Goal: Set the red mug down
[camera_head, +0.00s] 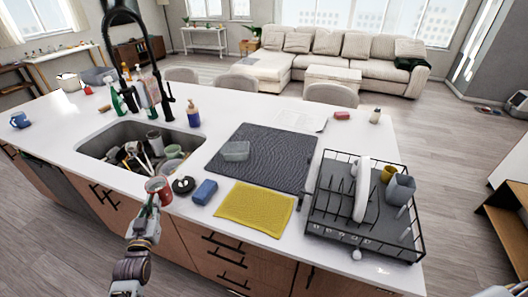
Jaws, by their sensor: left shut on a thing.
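The red mug (160,187) is at the front edge of the white island counter, just right of the sink's front corner. My left gripper (154,203) reaches up from below the counter edge and is shut on the mug's near side. The mug looks about upright. I cannot tell whether its base touches the counter, because the gripper hides its lower part. My right gripper is not in view.
The sink (101,140) holds several dishes. A dark mat (270,150) and a dish rack (330,235) lie farther right.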

